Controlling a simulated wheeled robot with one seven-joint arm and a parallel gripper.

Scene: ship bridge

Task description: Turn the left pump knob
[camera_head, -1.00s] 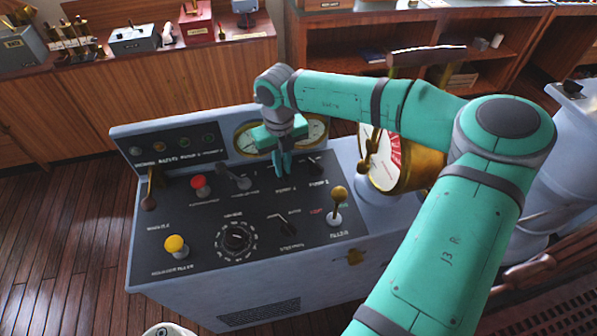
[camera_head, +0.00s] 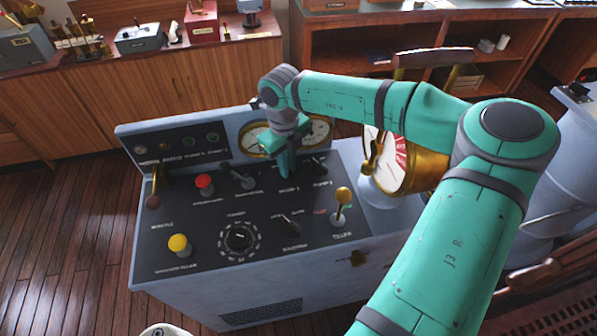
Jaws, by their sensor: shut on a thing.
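The black control panel (camera_head: 205,216) sits on the sloped top of a grey console. My gripper (camera_head: 285,172) points down onto the upper right part of the panel, just above the "PUMP 1" label. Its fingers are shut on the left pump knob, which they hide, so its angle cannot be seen. The right pump knob (camera_head: 319,163), small and black above the "PUMP 2" label, stands just right of my fingers, apart from them.
A black lever (camera_head: 240,178) and a red button (camera_head: 204,183) stand left of my gripper. A brass-topped tiller lever (camera_head: 342,205) and a small switch (camera_head: 291,224) are nearer the front. A brass telegraph (camera_head: 392,166) stands close right, beneath my arm.

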